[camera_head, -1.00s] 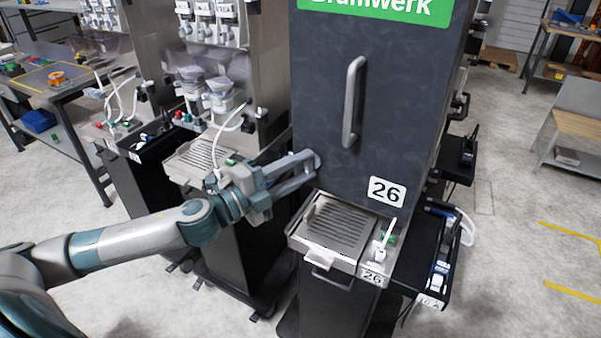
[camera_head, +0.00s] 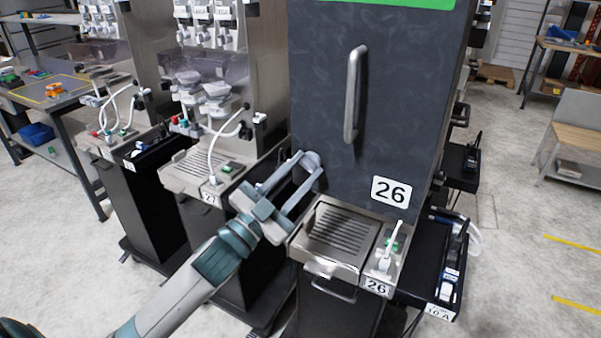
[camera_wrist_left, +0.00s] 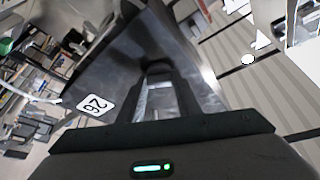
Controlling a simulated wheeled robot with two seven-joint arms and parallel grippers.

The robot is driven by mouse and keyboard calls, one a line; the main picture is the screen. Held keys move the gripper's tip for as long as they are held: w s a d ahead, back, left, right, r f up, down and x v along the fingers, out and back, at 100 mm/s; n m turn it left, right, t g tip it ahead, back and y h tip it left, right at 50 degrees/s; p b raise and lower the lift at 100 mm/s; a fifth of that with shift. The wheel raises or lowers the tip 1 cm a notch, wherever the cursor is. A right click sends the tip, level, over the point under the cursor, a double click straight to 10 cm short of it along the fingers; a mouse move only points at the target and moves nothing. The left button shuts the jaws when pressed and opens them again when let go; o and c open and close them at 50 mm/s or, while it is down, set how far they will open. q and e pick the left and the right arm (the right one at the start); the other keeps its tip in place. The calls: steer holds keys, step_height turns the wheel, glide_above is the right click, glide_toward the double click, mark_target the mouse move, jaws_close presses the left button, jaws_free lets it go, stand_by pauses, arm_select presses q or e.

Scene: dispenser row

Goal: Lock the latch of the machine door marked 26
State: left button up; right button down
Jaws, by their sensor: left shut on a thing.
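The dark door (camera_head: 396,105) of the machine marked 26 is closed, with a white 26 label (camera_head: 391,192) near its lower right corner. The latch (camera_head: 312,158) is a small grey round part at the door's lower left edge. My left gripper (camera_head: 310,172) is shut on the latch, its fingers reaching up to it from the lower left. In the left wrist view the fingertips (camera_wrist_left: 159,72) meet at the dark door, beside the tilted 26 label (camera_wrist_left: 94,105); the latch is mostly hidden between them. My right gripper is not in view.
A vertical bar handle (camera_head: 353,95) stands out from the door. Below it is a drip tray (camera_head: 340,236) with a small front handle. A neighbouring dispenser (camera_head: 205,170) stands close on the left. A black side shelf (camera_head: 440,262) sits at the right.

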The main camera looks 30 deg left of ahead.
arm_select(q)
steer(key=n+t+y, duration=0.1)
steer(key=n+y, duration=0.1)
steer(key=n, duration=0.2)
steer(key=shift+p, duration=0.3)
steer(key=shift+d+n+t+y+p, duration=0.25)
steer(key=shift+n+y, duration=0.35)
steer(key=shift+n, duration=0.7)
steer(key=shift+a+n+t+y+p, duration=0.1)
steer(key=shift+n+y+p, duration=0.35)
steer(key=shift+n, duration=0.85)
steer(key=shift+y, duration=0.35)
steer(key=o, duration=1)
steer(key=shift+o, duration=0.2)
steer(key=shift+s+f, duration=0.1)
steer(key=shift+s, duration=0.05)
